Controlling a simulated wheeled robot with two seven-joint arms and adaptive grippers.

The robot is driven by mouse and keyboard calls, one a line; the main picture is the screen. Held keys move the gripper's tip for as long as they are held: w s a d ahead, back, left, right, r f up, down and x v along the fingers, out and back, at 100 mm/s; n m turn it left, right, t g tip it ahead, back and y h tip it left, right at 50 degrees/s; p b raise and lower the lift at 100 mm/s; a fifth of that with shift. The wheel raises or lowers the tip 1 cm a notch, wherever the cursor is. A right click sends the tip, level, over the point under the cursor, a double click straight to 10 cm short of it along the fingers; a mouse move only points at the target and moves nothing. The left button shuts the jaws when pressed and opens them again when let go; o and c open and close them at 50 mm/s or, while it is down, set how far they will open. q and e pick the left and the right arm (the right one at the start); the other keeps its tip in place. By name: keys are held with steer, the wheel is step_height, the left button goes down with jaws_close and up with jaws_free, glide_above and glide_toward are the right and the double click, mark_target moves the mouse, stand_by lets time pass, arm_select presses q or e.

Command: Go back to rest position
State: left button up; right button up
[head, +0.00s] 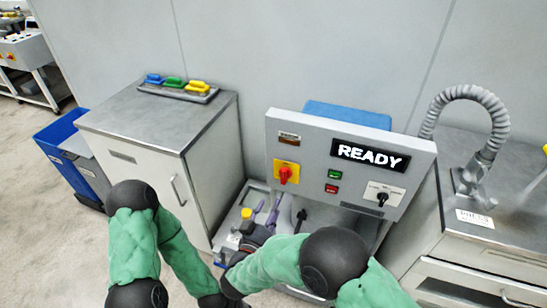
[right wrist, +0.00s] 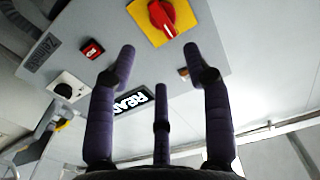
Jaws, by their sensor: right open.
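My right gripper (head: 266,212) is in front of the roller sheeter, below and left of the red rotary switch (head: 289,173). Its purple fingers are spread and empty. In the right wrist view the open fingers (right wrist: 160,62) point up toward the grey control panel (right wrist: 215,75), with nothing between them. The panel (head: 300,130) has a display (head: 370,155) reading READY, a green button, a red button and a black knob. My left arm comes in at the left of the head view, bent downward; its gripper is out of frame.
A grey cabinet (head: 150,165) stands left, with a tray of blue, green and yellow tools (head: 178,88) on top. A blue bin (head: 58,132) is beside it. A counter (head: 510,190) with a grey coiled hose (head: 480,95) stands right. The floor at left is clear.

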steer(key=s+d+f+n+g+y+p, duration=0.1)
steer(key=d+f+g+y, duration=0.25)
steer(key=f, duration=0.65)
steer(key=d+f+n+g+y, duration=0.1)
steer(key=d+f+g+y, duration=0.3)
steer(key=f, duration=0.7)
steer(key=s+d+f+g, duration=0.2)
steer(key=s+g, duration=0.1)
steer(key=s, duration=0.4)
steer(key=s+d+f+g+y, duration=0.1)
steer(key=s+f+g, duration=0.2)
steer(key=s, duration=0.4)
steer(key=s+d+f+g+y+p, duration=0.1)
steer(key=s+d+f+g, duration=0.1)
steer(key=s, duration=0.5)
steer(key=shift+s+d+f+m+g, duration=0.15)
steer(key=shift+d+f+m+g, duration=0.15)
steer(key=shift+f+g, duration=0.3)
steer(key=shift+r, duration=0.1)
